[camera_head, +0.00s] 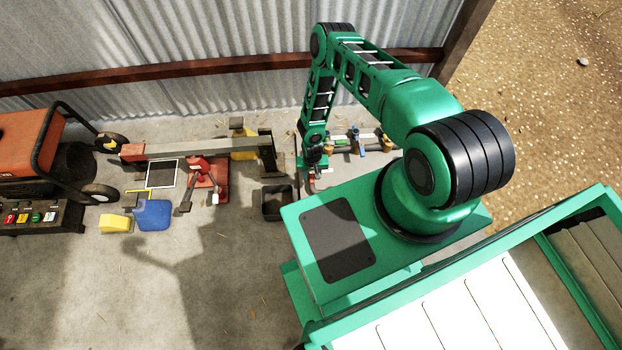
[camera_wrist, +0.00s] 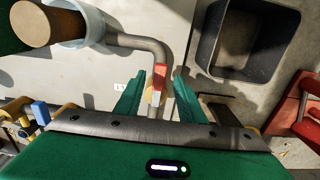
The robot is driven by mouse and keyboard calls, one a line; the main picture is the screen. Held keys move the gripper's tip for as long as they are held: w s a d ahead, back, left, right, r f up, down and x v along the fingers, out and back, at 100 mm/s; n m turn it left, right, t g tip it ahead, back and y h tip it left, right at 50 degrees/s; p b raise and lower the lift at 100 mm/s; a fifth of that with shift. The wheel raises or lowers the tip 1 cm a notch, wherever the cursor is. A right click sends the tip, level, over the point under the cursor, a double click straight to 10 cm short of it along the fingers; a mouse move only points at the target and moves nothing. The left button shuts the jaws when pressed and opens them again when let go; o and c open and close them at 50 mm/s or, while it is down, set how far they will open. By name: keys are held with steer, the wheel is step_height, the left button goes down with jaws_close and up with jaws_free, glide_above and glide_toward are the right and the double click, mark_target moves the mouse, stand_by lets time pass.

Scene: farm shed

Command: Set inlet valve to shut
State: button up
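In the wrist view a valve with a red lever (camera_wrist: 160,76) sits on a grey pipe (camera_wrist: 146,43) that bends down from the upper left. The lever looks roughly in line with the pipe's lower run. A brass-yellow part shows under the lever. I cannot read a label naming this valve. My gripper (camera_wrist: 159,78) is open, with one green finger on each side of the lever and gaps showing between. In the head view my gripper (camera_head: 313,163) is low over the pipework by the wall, and the lever is mostly hidden there.
A blue-handled valve (camera_wrist: 40,112) and yellow fittings lie left of my gripper. A black open bin (camera_wrist: 245,38) stands to the right, with a red stand (camera_wrist: 292,112) beyond. A grey bucket-like container (camera_wrist: 88,22) is at upper left. The corrugated wall (camera_head: 200,45) is close behind.

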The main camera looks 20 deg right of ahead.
mark_target(312, 175)
steer(key=shift+f, duration=1.4)
jaws_close()
